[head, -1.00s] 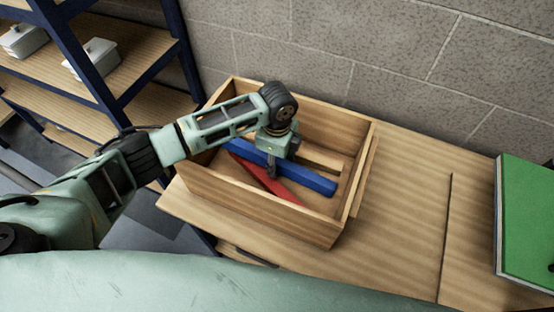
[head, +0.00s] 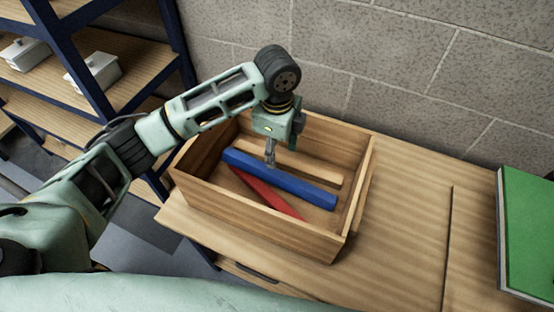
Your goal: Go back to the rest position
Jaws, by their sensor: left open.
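My left gripper (head: 270,160) is in the head view, pointing down above the wooden box and open. Its fingertips overlap the blue bar in the picture; I see nothing held between them. The blue bar (head: 300,187) lies slantwise in the box, over a red piece (head: 262,195) and beside a plain wooden bar (head: 318,172). My left arm comes in from the left over the box's left corner. My right gripper is not in view.
The open wooden box (head: 260,223) stands on a wooden worktop (head: 405,225) against a block wall. A green panel (head: 527,230) is at the right. A blue-framed shelf (head: 125,65) with white containers (head: 97,72) is at the left. The worktop between box and panel is clear.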

